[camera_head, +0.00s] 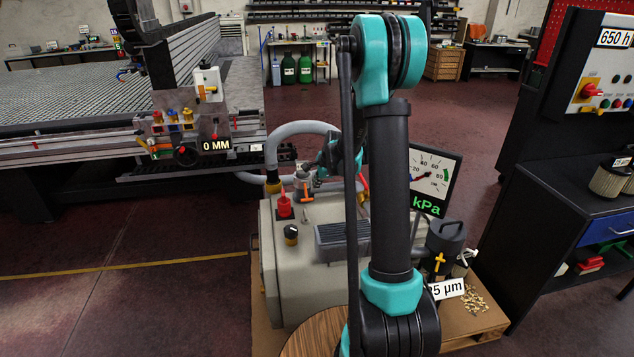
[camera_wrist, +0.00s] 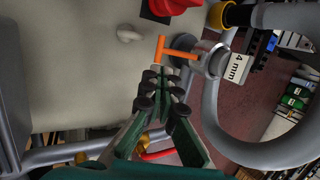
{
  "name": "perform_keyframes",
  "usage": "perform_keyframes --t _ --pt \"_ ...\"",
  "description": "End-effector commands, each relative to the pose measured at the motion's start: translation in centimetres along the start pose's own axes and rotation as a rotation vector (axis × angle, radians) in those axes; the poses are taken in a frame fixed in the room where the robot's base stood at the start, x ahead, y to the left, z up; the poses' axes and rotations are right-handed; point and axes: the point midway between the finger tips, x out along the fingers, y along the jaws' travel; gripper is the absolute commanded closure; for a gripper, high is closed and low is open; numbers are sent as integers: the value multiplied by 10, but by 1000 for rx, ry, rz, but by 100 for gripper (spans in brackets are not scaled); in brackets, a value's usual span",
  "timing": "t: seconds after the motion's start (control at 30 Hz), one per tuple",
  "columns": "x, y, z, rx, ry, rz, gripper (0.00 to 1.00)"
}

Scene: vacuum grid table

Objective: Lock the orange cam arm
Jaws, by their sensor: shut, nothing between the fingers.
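The orange cam arm (camera_wrist: 178,54) is a T-shaped lever on the side of a grey metal coupling (camera_wrist: 213,58) in the wrist view. It also shows in the head view (camera_head: 306,192), hanging below the hose coupling on top of the grey pump box. My gripper (camera_wrist: 163,82) is shut and empty, with its fingertips just short of the orange lever; I cannot tell whether they touch it. In the head view my arm hides much of the scene, and my fingertips are hard to make out.
A grey hose (camera_head: 300,127) curves from the coupling. A kPa gauge (camera_head: 433,178) and a dark filter canister (camera_head: 446,238) are to the right.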

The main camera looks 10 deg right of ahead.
Motion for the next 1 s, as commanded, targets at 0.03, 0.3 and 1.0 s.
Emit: perform_keyframes --t 0.03,0.3,1.0 --pt "9 0 0 -1 0 0 100" --pt "52 0 0 -1 -1 0 100" --pt "99 0 0 -1 0 -1 100"
